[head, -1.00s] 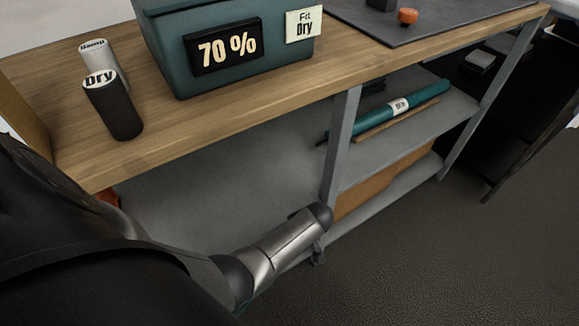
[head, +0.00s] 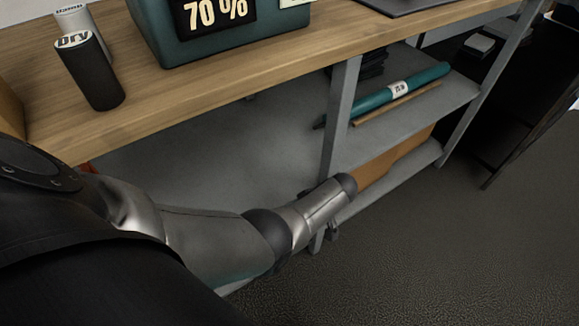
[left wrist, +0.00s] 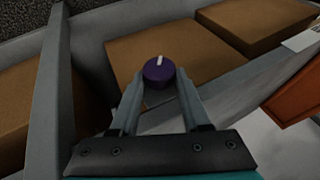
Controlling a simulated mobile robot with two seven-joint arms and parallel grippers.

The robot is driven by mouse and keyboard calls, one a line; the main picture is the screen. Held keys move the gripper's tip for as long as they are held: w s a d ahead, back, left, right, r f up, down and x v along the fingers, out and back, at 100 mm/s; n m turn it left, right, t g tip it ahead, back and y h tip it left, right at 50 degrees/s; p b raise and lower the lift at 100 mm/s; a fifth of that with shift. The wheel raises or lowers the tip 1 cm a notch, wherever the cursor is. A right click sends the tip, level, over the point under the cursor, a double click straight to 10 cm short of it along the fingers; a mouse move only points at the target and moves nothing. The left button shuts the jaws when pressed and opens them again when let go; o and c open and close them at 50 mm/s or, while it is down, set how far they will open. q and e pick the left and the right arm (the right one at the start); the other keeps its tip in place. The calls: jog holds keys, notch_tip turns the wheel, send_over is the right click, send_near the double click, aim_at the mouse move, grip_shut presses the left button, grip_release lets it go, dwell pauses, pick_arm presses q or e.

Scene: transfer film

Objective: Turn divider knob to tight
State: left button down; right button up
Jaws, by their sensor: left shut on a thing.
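A round purple knob (left wrist: 158,73) with a white pointer mark shows in the left wrist view. Its mark points toward the top of the picture. My left gripper (left wrist: 160,84) is shut on the knob, with one finger on each side of it. Brown boxes (left wrist: 172,45) and grey partitions (left wrist: 62,75) lie around it; I cannot read any tight marking. In the head view my left arm reaches down toward the shelf's lower level, and its gripper and the knob do not show. My right gripper is in neither view.
A wooden-topped bench (head: 200,92) carries a black cylinder labelled Dry (head: 92,75), a pale cylinder (head: 75,20) and a teal case (head: 150,45) reading 70 %. A grey post (head: 340,110) stands by my left arm. A teal tube (head: 405,88) lies on the shelf. An orange object (left wrist: 300,97) is at right.

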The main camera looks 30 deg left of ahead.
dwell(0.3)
pick_arm(q)
jog(key=shift+c, duration=1.9)
grip_release()
jog(key=shift+d+r, duration=0.1)
jog(key=shift+r, duration=0.1)
jog(key=p+v, duration=0.7)
jog(key=v, duration=0.7)
jog(key=shift+w+r, duration=0.15)
jog(key=shift+r, duration=0.2)
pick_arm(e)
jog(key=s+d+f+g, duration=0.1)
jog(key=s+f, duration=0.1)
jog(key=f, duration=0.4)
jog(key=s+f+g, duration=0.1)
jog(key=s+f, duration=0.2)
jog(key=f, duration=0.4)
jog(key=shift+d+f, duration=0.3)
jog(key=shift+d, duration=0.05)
pick_arm(q)
jog(key=shift+d, duration=0.1)
